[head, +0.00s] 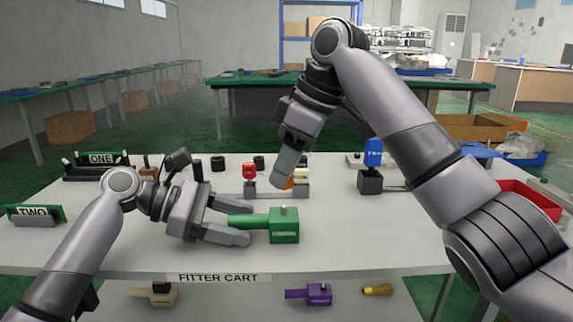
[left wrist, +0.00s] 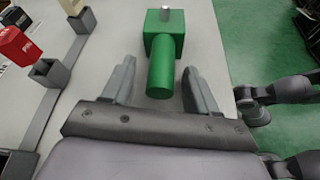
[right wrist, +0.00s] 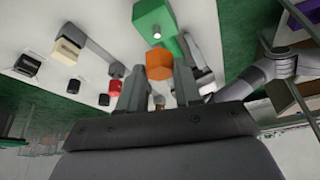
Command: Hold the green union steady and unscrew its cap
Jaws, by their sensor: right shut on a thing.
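The green union (head: 284,226) is a block with a round green handle pointing left, on the front of the cart top. A bare silver stub (head: 283,210) stands on its top. My left gripper (head: 238,222) is open, its fingers on either side of the handle; gaps show in the left wrist view (left wrist: 161,85). My right gripper (head: 288,172) is shut on an orange cap (right wrist: 159,66), which is off the union. In the head view, the cap shows only as a sliver of orange (head: 290,183), mostly hidden by the fingers.
A red block (head: 249,172) and a blue block (head: 373,153) stand on grey fixtures behind the union. A red bin (head: 530,205) is at the right. A purple union (head: 318,294) and a brass piece (head: 378,290) lie on the lower shelf. The front cart edge is close to the union.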

